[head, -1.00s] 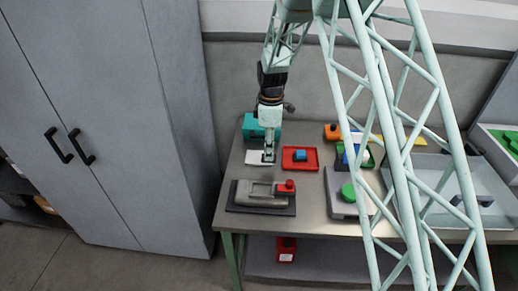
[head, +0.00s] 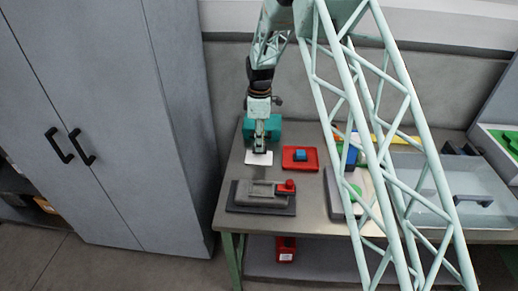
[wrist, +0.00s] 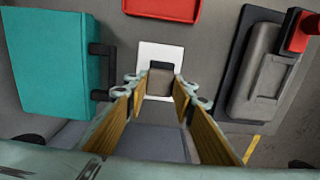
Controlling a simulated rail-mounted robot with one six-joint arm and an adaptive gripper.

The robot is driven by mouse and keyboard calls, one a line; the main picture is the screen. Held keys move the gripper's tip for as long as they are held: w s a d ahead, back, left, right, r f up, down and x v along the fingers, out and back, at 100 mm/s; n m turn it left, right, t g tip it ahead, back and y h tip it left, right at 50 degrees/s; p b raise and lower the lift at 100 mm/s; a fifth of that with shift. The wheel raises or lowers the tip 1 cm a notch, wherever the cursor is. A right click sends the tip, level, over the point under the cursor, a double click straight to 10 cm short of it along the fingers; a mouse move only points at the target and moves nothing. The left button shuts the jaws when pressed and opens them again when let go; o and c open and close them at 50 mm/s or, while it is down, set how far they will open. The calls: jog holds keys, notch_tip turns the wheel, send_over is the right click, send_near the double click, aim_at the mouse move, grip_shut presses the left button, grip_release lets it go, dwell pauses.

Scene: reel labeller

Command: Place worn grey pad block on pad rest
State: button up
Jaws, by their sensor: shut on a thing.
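The white pad rest (head: 264,159) is a flat square plate on the bench, and it also shows in the wrist view (wrist: 176,52). My gripper (head: 260,147) points down over it. In the wrist view my gripper (wrist: 157,86) has its fingers closed around a small grey block (wrist: 160,80) with a darker end. The block lies within the outline of the white plate in the wrist view. I cannot tell whether it touches the plate or hangs just above it. In the head view the fingers mostly hide the block.
A teal case (wrist: 50,65) stands behind and beside the plate. A red tray (head: 289,163) with a blue block (head: 300,155) lies to the right. A grey device with a red knob (head: 289,185) sits in front on a dark base. A grey cabinet (head: 110,120) stands left of the bench.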

jog(key=shift+w+a, duration=0.15)
jog(key=shift+w, duration=0.05)
jog(key=shift+f, duration=1.8)
jog(key=shift+f, duration=0.1)
jog(key=o, duration=0.9)
notch_tip(320, 180, up, 11)
jog(key=shift+r, duration=0.6)
